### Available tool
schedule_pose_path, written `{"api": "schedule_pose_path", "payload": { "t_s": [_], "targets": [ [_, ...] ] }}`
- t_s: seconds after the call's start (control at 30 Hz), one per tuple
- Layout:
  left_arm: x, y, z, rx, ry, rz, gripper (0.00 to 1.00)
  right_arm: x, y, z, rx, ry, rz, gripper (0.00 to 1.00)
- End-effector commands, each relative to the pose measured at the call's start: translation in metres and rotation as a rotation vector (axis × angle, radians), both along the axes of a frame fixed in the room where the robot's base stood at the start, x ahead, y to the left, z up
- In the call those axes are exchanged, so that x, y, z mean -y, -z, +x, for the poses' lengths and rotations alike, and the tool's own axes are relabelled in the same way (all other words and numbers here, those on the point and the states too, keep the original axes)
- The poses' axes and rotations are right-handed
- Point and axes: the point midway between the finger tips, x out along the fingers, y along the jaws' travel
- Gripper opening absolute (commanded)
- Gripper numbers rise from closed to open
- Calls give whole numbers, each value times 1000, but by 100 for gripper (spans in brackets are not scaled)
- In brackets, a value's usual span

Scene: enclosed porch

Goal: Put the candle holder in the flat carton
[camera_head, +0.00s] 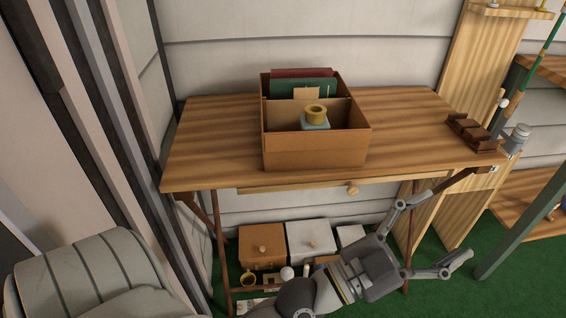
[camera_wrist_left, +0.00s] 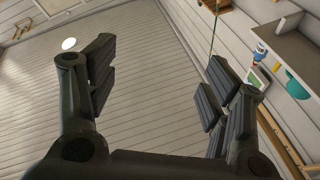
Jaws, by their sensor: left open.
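An open tan carton (camera_head: 315,158) with a divider stands on the wooden table. In its front compartment sits a small blue-grey piece with a yellow ring-shaped top (camera_head: 316,115), which may be the candle holder; the carton's front wall hides its base. I cannot tell whether this carton is the flat one. My left gripper (camera_head: 432,232) is open and empty, in front of and below the table's front edge, right of the carton. My right gripper is out of view.
Red and green flat items (camera_head: 302,87) stand in the carton's rear compartment. A dark brown slotted block (camera_head: 472,132) lies at the right end of the table (camera_head: 210,150). The tabletop beside the carton is clear.

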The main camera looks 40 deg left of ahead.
Motion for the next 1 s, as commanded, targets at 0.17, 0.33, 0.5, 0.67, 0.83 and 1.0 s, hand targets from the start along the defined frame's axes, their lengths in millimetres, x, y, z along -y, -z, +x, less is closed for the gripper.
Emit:
{"api": "schedule_pose_path", "payload": {
  "t_s": [0.17,0.33,0.5,0.67,0.83,1.0],
  "targets": [
    [7,92,-8,-383,94,124,73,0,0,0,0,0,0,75],
    [-21,185,-34,-814,52,189,73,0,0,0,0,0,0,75],
    [-76,261,-84,-1244,-128,196,73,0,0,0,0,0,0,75],
    [-123,298,-134,-1528,-335,165,73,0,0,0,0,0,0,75],
    [-147,310,-162,-1657,-464,139,73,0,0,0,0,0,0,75],
    [-150,311,-166,-1674,-481,133,73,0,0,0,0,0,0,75]
  ]
}}
